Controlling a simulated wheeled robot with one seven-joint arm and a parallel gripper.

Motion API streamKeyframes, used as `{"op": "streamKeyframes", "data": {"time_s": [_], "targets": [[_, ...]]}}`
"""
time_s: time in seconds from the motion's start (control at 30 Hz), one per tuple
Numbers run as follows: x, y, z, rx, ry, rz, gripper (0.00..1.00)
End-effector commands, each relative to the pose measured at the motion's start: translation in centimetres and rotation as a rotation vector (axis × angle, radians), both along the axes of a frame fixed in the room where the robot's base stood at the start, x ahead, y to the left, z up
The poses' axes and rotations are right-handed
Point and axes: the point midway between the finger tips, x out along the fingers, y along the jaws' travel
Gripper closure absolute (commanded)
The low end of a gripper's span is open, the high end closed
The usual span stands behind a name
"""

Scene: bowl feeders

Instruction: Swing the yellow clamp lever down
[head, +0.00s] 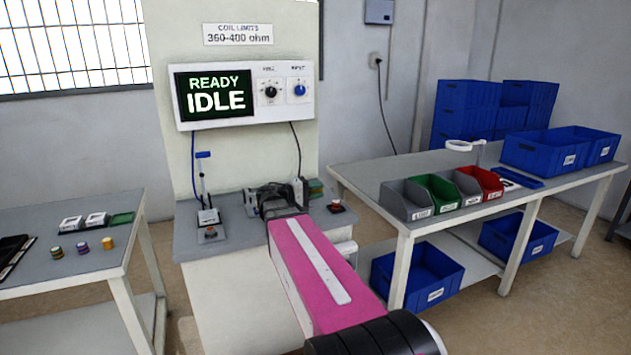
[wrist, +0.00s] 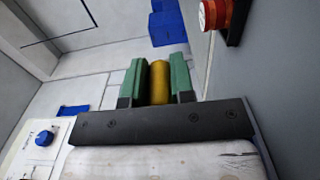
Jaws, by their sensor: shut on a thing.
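A yellow cylinder, the grip of the clamp lever (wrist: 159,84), sits between the two green fingers of my gripper (wrist: 159,68) in the wrist view. Both fingers are close against its sides, and my gripper is shut on it. In the head view my gripper (head: 315,188) is above the right part of the grey test bench (head: 232,238), with its green fingers pointing right. The rest of the lever and the clamp are hidden behind my gripper and arm there, so I cannot tell the lever's angle.
A red button (head: 336,206) stands on the bench close to my fingers; it also shows in the wrist view (wrist: 216,14). The display panel (head: 245,95) reads READY IDLE. A stand with a blue top (head: 204,180) is at left. Side tables flank the bench.

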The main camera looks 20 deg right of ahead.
Motion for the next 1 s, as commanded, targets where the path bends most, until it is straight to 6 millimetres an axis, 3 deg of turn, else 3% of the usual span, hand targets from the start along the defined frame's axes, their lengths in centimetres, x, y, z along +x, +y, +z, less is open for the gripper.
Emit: {"op": "streamKeyframes", "data": {"time_s": [0.33,0.93,0.97,1.0], "targets": [[-0.2,0.0,-2.5,0.0,-0.072,0.0,1.0],[-0.2,0.0,-3.2,0.006,-0.07,0.001,1.0],[-0.2,0.0,-3.2,0.007,-0.069,0.001,0.74],[-0.2,0.0,-3.2,0.006,-0.069,0.001,0.61]]}}
